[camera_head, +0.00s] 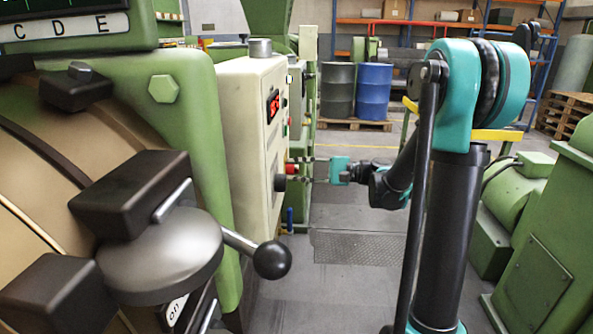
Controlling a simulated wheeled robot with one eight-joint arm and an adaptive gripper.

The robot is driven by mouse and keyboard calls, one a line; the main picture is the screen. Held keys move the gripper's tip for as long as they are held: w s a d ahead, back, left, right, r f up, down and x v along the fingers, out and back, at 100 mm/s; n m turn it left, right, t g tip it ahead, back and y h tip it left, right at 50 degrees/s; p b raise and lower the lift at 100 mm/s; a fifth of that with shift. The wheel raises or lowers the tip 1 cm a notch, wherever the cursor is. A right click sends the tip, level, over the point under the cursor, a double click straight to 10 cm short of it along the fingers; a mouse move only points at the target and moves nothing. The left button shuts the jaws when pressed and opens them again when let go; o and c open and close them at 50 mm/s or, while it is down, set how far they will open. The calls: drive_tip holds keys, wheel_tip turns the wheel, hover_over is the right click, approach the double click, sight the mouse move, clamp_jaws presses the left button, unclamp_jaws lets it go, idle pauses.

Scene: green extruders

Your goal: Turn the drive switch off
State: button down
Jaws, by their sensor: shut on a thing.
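A cream control cabinet (250,130) stands left of centre, its panel seen at a steep angle. A black knob (280,183) and a red knob (291,169) show at the panel's lower part. Neither has a readable label, so I cannot tell which is the drive switch. My gripper (300,170) reaches in from the right, its thin fingers pointing left at these knobs. It is shut on a panel knob; the red one appears between the fingertips. The exact contact is small and partly hidden.
A lever with a black ball (272,260) juts out in the left foreground, with an "on" label (176,312) below it. A green machine (535,240) stands at the right. Drums (373,92) stand behind. The floor (345,210) between is clear.

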drive_tip(key=shift+n, duration=0.9)
drive_tip(key=c, duration=1.2)
unclamp_jaws()
drive_tip(key=d, duration=1.2)
drive_tip(key=shift+s, duration=0.2)
